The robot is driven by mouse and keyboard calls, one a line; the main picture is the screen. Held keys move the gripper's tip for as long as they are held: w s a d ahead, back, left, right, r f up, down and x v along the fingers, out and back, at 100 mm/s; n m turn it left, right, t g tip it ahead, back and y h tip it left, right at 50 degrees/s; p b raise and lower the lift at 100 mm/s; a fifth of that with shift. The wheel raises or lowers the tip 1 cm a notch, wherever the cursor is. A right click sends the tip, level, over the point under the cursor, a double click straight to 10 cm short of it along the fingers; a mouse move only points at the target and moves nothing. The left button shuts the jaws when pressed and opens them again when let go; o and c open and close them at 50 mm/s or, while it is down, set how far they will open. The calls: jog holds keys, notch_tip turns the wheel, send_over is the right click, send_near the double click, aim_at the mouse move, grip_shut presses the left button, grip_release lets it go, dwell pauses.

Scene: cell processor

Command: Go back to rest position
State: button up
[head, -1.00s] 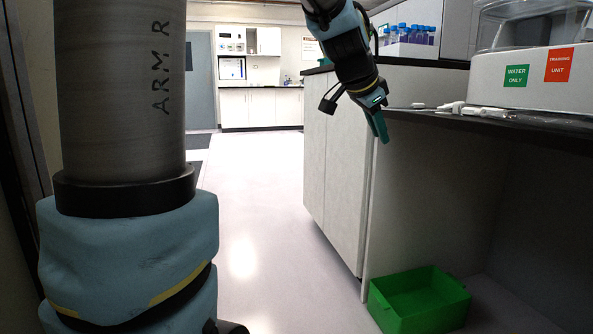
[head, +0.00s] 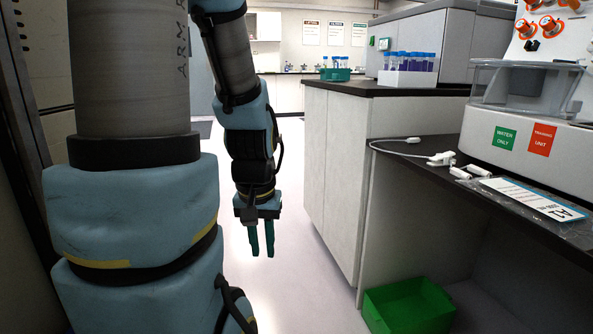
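My gripper (head: 262,238) hangs at the end of my arm, pointing down over the open floor, left of the bench. Its two teal fingers are apart with a narrow gap between them. Nothing shows between them. It is clear of the bench and touches nothing.
The white cabinet end (head: 335,180) stands right of my gripper. A dark lower counter (head: 455,183) carries white clips, a cable and a label card (head: 533,198). A green bin (head: 408,305) sits on the floor below. A tube rack (head: 407,78) stands on the upper counter. The floor aisle is clear.

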notch_tip(320, 180, up, 29)
jog(key=p, duration=2.6)
jog(key=shift+f, duration=0.2)
